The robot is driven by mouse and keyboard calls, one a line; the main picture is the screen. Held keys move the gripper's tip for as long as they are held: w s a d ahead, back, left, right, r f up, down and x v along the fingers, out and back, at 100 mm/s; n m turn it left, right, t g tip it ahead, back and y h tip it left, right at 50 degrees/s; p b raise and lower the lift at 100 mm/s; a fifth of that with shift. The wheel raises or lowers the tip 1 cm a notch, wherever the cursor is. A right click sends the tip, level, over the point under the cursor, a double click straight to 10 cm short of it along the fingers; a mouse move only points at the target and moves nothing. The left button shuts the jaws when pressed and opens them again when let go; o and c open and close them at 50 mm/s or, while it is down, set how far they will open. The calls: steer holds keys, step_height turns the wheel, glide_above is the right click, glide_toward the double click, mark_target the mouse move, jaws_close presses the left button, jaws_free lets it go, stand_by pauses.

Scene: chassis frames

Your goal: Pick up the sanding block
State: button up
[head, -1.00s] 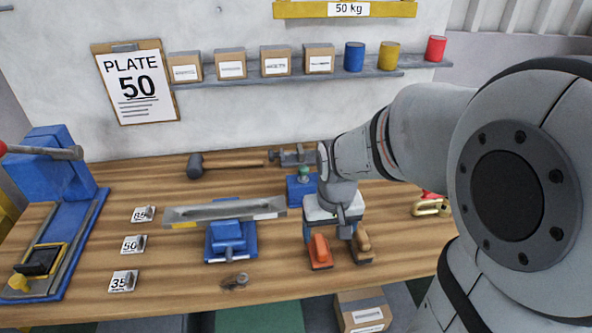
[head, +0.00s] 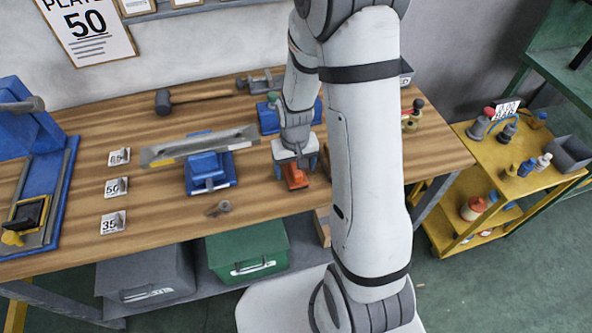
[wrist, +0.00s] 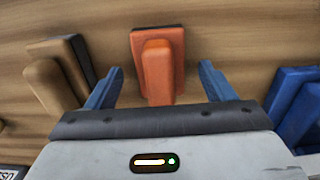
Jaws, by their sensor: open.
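An orange block with a raised grip and a dark edge (wrist: 158,60) lies on the wooden bench, and in the head view it shows just below my gripper (head: 296,168). A tan block of similar shape (wrist: 58,75) lies to its left in the wrist view; my arm hides it in the head view. Both look like sanding blocks, and no label tells them apart. My gripper is open, its blue fingers (wrist: 161,75) on either side of the orange block's near end with gaps on both sides. Whether the fingertips are at its height is unclear.
A blue tool (wrist: 298,100) lies close right of the gripper in the wrist view. A yellow cart (head: 500,180) stands right of the bench.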

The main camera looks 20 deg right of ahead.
steer(key=shift+f, duration=0.85)
steer(key=c, duration=1.2)
